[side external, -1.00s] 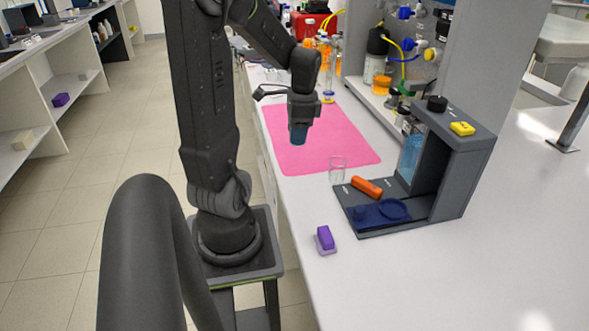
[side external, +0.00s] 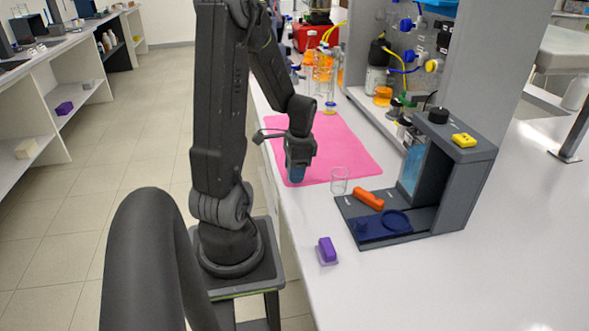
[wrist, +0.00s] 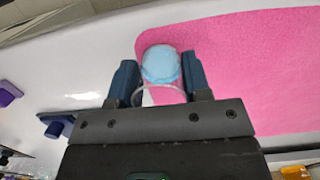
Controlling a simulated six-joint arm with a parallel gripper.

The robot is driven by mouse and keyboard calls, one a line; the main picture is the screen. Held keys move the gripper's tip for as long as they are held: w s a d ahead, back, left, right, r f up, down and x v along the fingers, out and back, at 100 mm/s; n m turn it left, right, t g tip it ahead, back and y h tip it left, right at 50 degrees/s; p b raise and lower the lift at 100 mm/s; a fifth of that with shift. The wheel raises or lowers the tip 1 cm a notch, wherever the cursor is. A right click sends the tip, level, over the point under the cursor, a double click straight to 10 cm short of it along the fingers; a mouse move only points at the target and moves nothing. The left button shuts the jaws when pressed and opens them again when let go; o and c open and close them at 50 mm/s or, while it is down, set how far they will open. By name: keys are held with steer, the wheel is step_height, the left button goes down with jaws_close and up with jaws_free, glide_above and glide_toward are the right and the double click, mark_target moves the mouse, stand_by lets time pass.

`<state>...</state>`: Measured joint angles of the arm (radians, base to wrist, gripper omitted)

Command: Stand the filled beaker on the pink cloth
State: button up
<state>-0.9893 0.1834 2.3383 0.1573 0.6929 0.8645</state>
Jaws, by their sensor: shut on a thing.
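My gripper (side external: 297,165) is shut on a beaker of blue liquid (side external: 295,179), with the jaws on either side of its glass. The wrist view shows the blue liquid (wrist: 160,64) between the two fingers (wrist: 160,84). The pink cloth (side external: 340,140) lies flat on the white bench. The beaker is at the cloth's near left corner. In the wrist view, pink cloth (wrist: 245,60) shows to the right of the beaker and around it. I cannot tell whether the beaker's base touches the cloth.
An empty glass beaker (side external: 339,181) stands just off the cloth's near edge. Beside it is a grey rig (side external: 450,185) with an orange cylinder (side external: 368,199) on its base. A purple block (side external: 326,250) lies near the bench's front edge. Glassware (side external: 322,75) stands behind the cloth.

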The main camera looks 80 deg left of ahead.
steer(key=shift+f, duration=0.1)
steer(key=o, duration=0.9)
step_height(320, 180, up, 12)
steer(key=w, duration=0.1)
steer(key=d+r+t, duration=0.2)
steer(key=d, duration=0.6)
steer(key=w+d+r+t, duration=0.1)
steer(key=d+r+t, duration=0.1)
steer(key=d, duration=0.7)
steer(key=d+r+t, duration=0.2)
steer(key=d+t, duration=0.1)
steer(key=d, duration=0.6)
steer(key=shift+w+d+r, duration=0.2)
steer(key=shift+w, duration=0.05)
